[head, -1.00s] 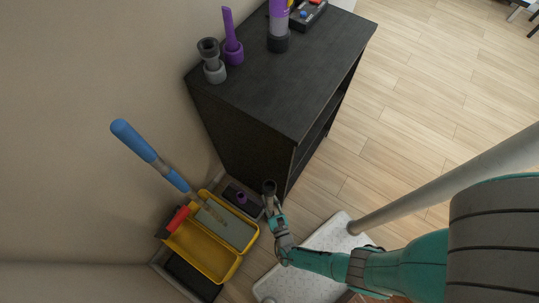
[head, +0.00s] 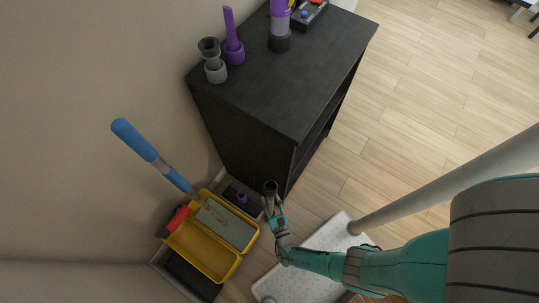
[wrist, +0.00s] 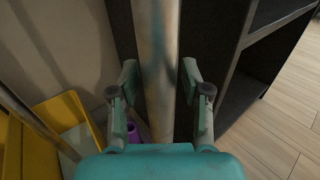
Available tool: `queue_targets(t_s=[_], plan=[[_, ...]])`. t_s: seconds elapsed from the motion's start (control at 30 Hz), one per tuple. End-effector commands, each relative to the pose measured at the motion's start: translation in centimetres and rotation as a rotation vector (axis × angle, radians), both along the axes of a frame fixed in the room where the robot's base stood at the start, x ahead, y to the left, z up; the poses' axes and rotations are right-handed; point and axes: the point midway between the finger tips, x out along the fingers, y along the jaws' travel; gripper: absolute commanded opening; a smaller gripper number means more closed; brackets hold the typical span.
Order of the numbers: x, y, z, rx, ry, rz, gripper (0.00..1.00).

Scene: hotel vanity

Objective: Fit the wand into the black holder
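My gripper (head: 271,201) is low beside the near end of the dark cabinet. In the wrist view its two fingers (wrist: 162,90) are closed on either side of a long grey-brown rod, which I take to be the wand (wrist: 158,45). In the head view the wand's dark round end (head: 271,186) faces up from the gripper. Its lower part is hidden by my gripper. A black holder (head: 279,42) stands on the cabinet top, with a pale and purple piece (head: 280,18) upright in it.
A yellow toolbox (head: 208,264) and a blue-handled tool (head: 135,139) are at left. A small purple piece (head: 241,197) lies low beside my gripper.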

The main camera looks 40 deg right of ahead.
Motion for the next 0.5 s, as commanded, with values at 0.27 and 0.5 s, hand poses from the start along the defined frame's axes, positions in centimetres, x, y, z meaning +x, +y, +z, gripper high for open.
queue_targets(t_s=[0.27, 0.5], plan=[[0.11, 0.08, 0.12, 0.000, -0.003, 0.000, 0.60], [0.05, 0.03, 0.69, 0.000, -0.004, 0.000, 0.60]])
